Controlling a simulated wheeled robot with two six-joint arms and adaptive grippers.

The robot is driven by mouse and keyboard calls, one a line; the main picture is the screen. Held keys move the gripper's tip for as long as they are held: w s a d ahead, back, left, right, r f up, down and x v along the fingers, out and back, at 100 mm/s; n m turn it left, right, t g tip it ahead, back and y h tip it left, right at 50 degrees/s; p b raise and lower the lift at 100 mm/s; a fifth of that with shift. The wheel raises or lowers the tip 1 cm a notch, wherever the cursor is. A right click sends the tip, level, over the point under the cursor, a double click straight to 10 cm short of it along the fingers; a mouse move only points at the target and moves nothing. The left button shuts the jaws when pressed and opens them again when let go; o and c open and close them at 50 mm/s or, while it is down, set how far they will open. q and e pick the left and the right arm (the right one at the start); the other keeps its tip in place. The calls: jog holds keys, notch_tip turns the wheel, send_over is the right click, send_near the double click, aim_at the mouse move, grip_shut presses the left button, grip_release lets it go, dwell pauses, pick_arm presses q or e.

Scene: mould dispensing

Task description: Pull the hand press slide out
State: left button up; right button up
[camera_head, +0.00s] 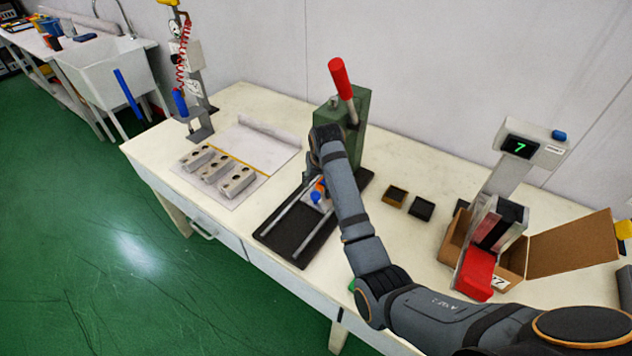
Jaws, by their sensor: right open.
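The hand press has a green body (356,130), a lever with a red handle (341,78) standing raised, and a black base (268,233) with two metal rails (316,238) running toward the front edge. The slide (311,203), a pale plate with blue and orange parts on it, sits at the rear of the rails, close to the press body. My right arm reaches over the press from the right. My right gripper (317,180) is open above the slide, partly hidden by my arm; I cannot tell whether it touches the slide. My left gripper is not in view.
Several grey moulds (236,181) lie on a sheet at the left of the table. Two small dark trays (421,208) lie right of the press. A scale with a display (520,147) and an open cardboard box (572,246) stand farther right. The front rails are clear.

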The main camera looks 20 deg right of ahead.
aim_at(316, 194)
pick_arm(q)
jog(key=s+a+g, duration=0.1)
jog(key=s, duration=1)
pick_arm(e)
jog(key=x, duration=0.2)
jog(key=s+x, duration=0.1)
jog(key=x, duration=0.2)
jog(key=shift+w+a+f, duration=0.1)
jog(key=shift+a+f, duration=0.1)
jog(key=shift+f, duration=0.35)
jog(key=x, duration=0.3)
jog(key=shift+w+f, duration=0.1)
jog(key=shift+f, duration=0.05)
jog(key=shift+c, duration=0.4)
jog(key=c, duration=0.7)
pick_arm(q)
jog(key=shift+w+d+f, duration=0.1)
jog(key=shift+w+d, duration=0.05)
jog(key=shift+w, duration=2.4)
pick_arm(e)
grip_shut()
